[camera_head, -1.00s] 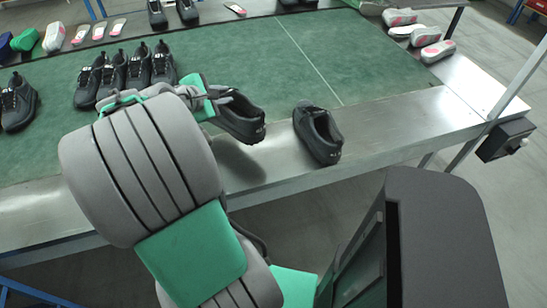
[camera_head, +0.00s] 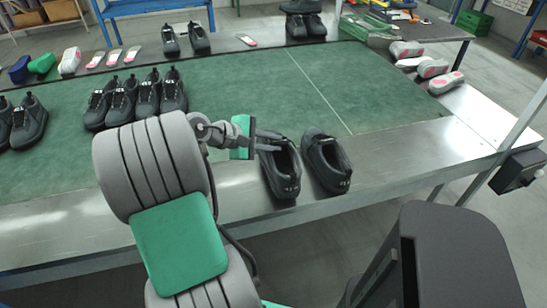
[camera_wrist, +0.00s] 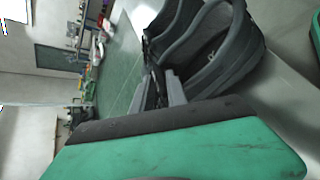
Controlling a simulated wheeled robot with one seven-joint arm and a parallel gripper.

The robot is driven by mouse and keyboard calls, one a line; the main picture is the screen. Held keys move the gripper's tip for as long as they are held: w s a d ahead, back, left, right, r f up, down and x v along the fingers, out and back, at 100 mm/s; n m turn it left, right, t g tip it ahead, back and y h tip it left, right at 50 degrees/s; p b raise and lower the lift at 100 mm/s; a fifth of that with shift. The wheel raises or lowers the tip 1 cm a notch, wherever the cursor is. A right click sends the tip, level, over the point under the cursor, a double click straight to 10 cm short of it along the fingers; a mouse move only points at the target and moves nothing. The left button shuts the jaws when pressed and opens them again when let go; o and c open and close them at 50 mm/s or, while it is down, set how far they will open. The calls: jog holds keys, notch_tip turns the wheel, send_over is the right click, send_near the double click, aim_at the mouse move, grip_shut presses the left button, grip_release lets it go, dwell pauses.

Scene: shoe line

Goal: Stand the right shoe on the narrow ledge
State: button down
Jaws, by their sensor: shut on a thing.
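My gripper (camera_head: 268,144) is shut on the side of the collar of a black shoe (camera_head: 284,186). This shoe is level with the narrow metal ledge (camera_head: 420,145), its heel end close to the ledge's front edge. I cannot tell whether its sole touches the metal. A second black shoe (camera_head: 328,166) stands upright on the ledge just to its right, pointing much the same way, with a thin gap at most. In the wrist view my fingers (camera_wrist: 162,92) pinch the collar of the held shoe (camera_wrist: 232,72), whose open top faces the camera.
A green mat (camera_head: 300,95) lies behind the ledge. Several black shoes (camera_head: 145,97) stand on it at left. Pink and white insoles (camera_head: 446,83) lie on the right side. A black box (camera_head: 516,171) hangs off the right end. The ledge right of the shoes is clear.

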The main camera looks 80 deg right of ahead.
notch_tip(320, 180, down, 4)
jog(key=shift+r, duration=0.25)
jog(key=c, duration=1.3)
grip_release()
jog(key=shift+o, duration=0.2)
jog(key=p+v, duration=0.1)
jog(key=v, duration=1.1)
jog(key=w+a+f+t+y, duration=0.1)
jog(key=w+a+f+t, duration=0.1)
jog(key=w+a+t, duration=0.4)
jog(key=w+a+f+t+y, duration=0.1)
jog(key=w+a+f+t, duration=0.15)
jog(key=w+a, duration=0.7)
jog(key=a+f+n+t+y, duration=0.2)
jog(key=a+y, duration=0.4)
jog(key=a, duration=1.9)
jog(key=shift+s+f, duration=0.3)
jog(key=shift+s, duration=0.05)
